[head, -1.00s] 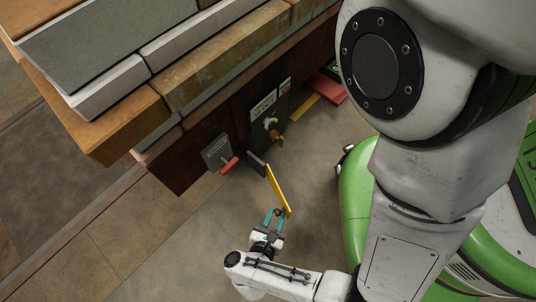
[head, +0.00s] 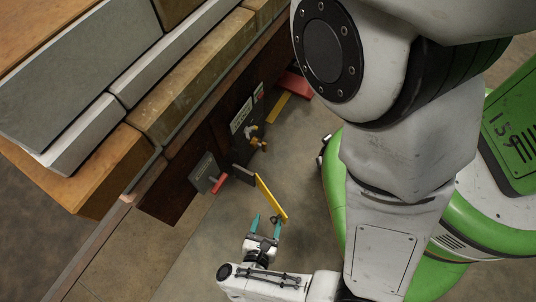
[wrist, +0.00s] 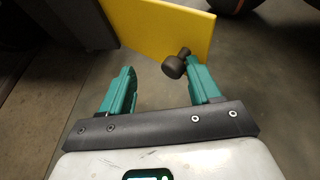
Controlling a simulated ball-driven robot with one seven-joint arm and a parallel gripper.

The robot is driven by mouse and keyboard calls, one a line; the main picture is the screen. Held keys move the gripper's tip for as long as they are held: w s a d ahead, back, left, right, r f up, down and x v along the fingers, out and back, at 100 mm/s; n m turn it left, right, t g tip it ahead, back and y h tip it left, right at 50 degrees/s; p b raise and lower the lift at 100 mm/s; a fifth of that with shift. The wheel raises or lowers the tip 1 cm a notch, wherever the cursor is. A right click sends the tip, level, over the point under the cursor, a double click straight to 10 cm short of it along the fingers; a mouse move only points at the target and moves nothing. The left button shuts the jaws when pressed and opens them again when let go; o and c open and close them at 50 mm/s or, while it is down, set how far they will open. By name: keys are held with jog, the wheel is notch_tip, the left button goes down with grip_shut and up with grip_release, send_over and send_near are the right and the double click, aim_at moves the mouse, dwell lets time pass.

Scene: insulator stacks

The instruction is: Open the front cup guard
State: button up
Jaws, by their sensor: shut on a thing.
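The front cup guard is a yellow plate (head: 271,198) on a dark bracket (head: 243,174), and stands angled out from the dark panel. In the wrist view the yellow plate (wrist: 170,35) spans the top, with a dark knob (wrist: 174,66) at its lower edge. My gripper (head: 265,221) is at the plate's near end. Its teal fingers, also in the wrist view (wrist: 160,80), stand apart with the knob between them, close against the right finger. A gap shows between the knob and the left finger.
A red handle (head: 218,184) on a grey plate is left of the guard. A brass fitting (head: 256,139) sits on the panel behind it. Stacked slabs (head: 150,80) fill the upper left. Open floor (head: 150,260) lies at lower left.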

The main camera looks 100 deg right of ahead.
jog(key=shift+o, duration=0.8)
jog(key=shift+w+d+r, duration=0.2)
jog(key=shift+w+d, duration=0.2)
jog(key=shift+d, duration=0.25)
jog(key=s+p+v, duration=0.1)
jog(key=v, duration=1)
jog(key=shift+a+f, duration=0.2)
jog(key=shift+a, duration=0.3)
jog(key=shift+w, duration=0.1)
